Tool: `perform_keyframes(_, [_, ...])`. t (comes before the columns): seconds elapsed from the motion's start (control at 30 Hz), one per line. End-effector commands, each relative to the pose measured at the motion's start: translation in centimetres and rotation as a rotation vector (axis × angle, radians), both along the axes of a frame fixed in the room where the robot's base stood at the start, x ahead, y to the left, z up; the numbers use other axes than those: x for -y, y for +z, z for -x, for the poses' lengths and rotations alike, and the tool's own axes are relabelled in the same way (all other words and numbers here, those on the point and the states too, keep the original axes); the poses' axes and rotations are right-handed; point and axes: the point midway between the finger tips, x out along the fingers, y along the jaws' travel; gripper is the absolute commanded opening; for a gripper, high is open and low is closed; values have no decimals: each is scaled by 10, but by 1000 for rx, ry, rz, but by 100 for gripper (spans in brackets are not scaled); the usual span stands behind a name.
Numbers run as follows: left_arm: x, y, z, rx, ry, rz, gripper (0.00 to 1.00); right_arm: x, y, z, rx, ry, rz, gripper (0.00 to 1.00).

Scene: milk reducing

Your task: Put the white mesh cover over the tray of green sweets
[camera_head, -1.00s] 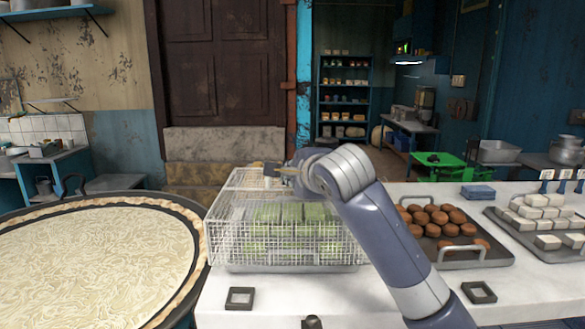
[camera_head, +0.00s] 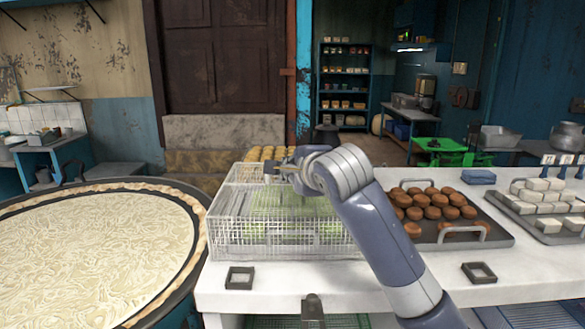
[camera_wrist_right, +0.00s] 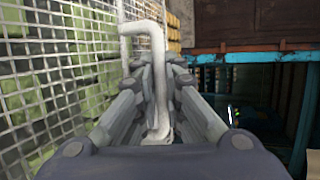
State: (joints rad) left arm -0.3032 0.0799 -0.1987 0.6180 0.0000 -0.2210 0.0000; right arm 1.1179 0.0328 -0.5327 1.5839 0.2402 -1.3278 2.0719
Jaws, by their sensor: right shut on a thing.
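The white mesh cover (camera_head: 227,222) sits over the green sweets (camera_head: 285,205) on the white counter in the head view. The sweets show through its wires, and its lower edge hides most of their tray. The handle (camera_wrist_right: 143,30) stands between the fingers of my right gripper (camera_wrist_right: 150,95) in the wrist view, with the mesh and green sweets close on the left. I cannot tell whether the cover touches the counter. My left gripper is not in view.
A tray of brown sweets (camera_head: 468,240) and a tray of white sweets (camera_head: 550,238) stand right of my right arm. Yellow sweets (camera_head: 262,154) are behind the cover. A large pan (camera_head: 90,250) is at the left. The counter's front strip (camera_head: 350,284) is mostly clear.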

Motion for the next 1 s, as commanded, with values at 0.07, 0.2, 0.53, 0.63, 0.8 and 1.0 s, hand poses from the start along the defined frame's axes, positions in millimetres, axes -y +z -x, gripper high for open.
perform_keyframes(0.07, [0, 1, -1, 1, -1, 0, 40, -1, 0, 0, 2, 2, -1, 0])
perform_keyframes(0.2, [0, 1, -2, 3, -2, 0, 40, 0, -2, 0, 2, 1, -1, 0])
perform_keyframes(0.53, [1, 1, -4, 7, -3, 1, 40, 0, -2, 0, 1, 0, 0, 32])
perform_keyframes(0.63, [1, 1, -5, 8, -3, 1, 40, 0, -3, 0, 0, 0, 0, 32])
perform_keyframes(0.8, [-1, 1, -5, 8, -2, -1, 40, 0, -4, 0, -3, -1, 1, 32])
perform_keyframes(1.0, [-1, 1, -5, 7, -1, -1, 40, 3, 0, 12, -1, 1, -1, 32])
